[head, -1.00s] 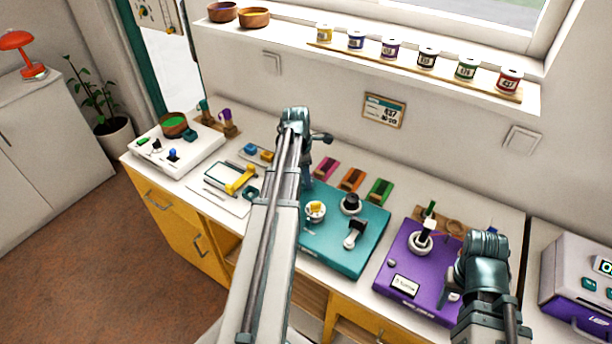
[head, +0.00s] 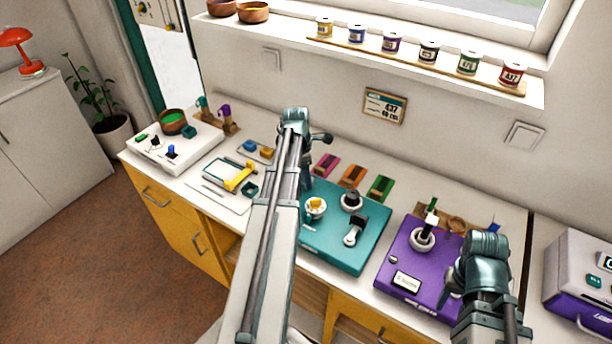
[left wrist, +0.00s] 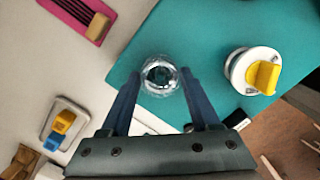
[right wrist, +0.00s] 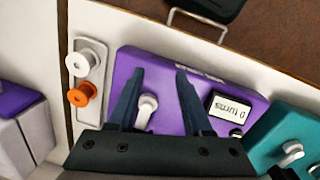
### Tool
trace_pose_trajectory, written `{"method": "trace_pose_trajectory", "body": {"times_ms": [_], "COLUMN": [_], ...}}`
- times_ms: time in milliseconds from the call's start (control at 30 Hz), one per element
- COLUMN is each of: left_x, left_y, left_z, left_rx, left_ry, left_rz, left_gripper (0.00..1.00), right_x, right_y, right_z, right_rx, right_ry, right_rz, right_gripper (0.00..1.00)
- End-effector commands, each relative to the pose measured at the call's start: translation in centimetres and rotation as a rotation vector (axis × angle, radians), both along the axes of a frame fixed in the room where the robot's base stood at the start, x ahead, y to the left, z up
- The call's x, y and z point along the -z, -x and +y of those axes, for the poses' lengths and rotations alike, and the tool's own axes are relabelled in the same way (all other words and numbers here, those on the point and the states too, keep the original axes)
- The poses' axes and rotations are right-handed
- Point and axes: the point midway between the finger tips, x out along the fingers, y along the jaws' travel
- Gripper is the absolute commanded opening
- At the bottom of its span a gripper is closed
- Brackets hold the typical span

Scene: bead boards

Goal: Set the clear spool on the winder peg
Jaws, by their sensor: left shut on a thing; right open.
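The clear spool (left wrist: 160,75) sits between the fingertips of my left gripper (left wrist: 158,82) in the left wrist view, above the edge of a teal box (left wrist: 195,45). The left gripper is shut on it; in the head view my left arm hides the spool. The purple winder (head: 402,258) carries a white ring with an upright post (head: 423,237) and a "0 turns" display (right wrist: 228,108). I cannot tell surely whether this post is the peg. My right gripper (right wrist: 159,72) is open and empty over the purple winder, near its white crank knob (right wrist: 147,104).
The teal box bears a white cup with a yellow knob (left wrist: 262,76), a black knob (head: 351,199) and a lever (head: 356,231). White and orange spools (right wrist: 80,78) stand beside the winder. A white box (head: 176,150) is at the left. Pink, orange and green pads (head: 352,172) lie behind.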

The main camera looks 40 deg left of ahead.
Motion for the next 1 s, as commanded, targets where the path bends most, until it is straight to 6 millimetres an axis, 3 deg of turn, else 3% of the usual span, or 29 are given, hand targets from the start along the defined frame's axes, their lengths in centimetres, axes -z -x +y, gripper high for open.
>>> {"method": "trace_pose_trajectory", "body": {"times_ms": [367, 400, 600, 1000], "left_x": [0.47, 0.47, 0.47, -0.12], "left_y": [0.0, 0.0, 0.0, 0.0], "left_z": [0.0, 0.0, 0.0, 0.0], "left_rx": [0.0, 0.0, 0.0, 0.0], "left_ry": [0.0, 0.0, 0.0, 0.0], "left_rz": [0.0, 0.0, 0.0, 0.0], "left_gripper": [0.11, 0.64, 0.98, 0.98], "right_x": [0.47, 0.47, 0.47, -0.12], "right_y": [0.0, 0.0, 0.0, 0.0], "right_z": [0.01, 0.01, 0.01, 0.0], "right_rx": [0.0, 0.0, 0.0, 0.0], "right_ry": [0.0, 0.0, 0.0, 0.0], "right_rz": [0.0, 0.0, 0.0, 0.0], "right_gripper": [0.5, 0.5, 0.5, 0.5]}}
